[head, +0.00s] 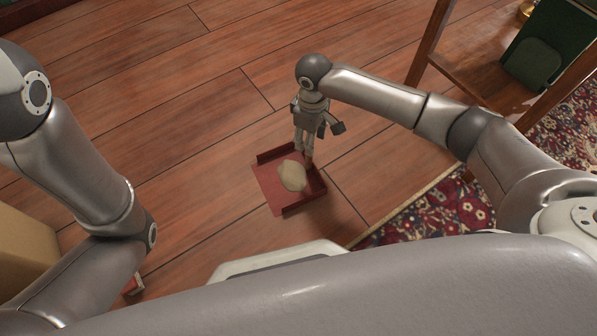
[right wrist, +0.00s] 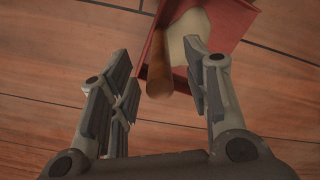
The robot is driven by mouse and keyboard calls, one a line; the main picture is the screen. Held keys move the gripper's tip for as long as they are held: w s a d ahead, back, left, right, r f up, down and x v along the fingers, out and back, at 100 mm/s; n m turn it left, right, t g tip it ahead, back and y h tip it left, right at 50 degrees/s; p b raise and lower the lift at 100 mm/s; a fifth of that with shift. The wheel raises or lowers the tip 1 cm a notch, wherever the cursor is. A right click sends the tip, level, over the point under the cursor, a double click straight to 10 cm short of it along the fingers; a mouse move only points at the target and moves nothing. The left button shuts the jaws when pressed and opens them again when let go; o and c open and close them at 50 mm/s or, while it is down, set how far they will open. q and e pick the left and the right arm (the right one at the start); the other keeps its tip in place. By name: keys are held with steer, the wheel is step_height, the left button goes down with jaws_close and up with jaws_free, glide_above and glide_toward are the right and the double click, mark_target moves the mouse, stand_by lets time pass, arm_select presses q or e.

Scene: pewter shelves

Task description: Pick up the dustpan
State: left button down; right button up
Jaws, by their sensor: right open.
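The dustpan (head: 272,187) is a red, shallow pan on the wooden floor, with a raised rim and a beige lump (head: 292,176) in it. In the right wrist view the red pan (right wrist: 232,20) shows at the top, and its brown handle (right wrist: 158,62) points toward my right gripper (right wrist: 157,65). The gripper is open, with the handle end between its fingers in this view; I cannot tell whether they touch. In the head view my right gripper (head: 306,150) points down at the pan's far edge and hides the handle.
A wooden shelf unit (head: 480,78) with a green item (head: 535,62) stands at the upper right. A patterned rug (head: 440,215) lies at the right. A tan box (head: 25,245) is at the left edge. The floor left of and beyond the dustpan is clear.

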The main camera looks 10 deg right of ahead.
steer(key=shift+f, duration=0.35)
steer(key=shift+c, duration=0.4)
jaws_close()
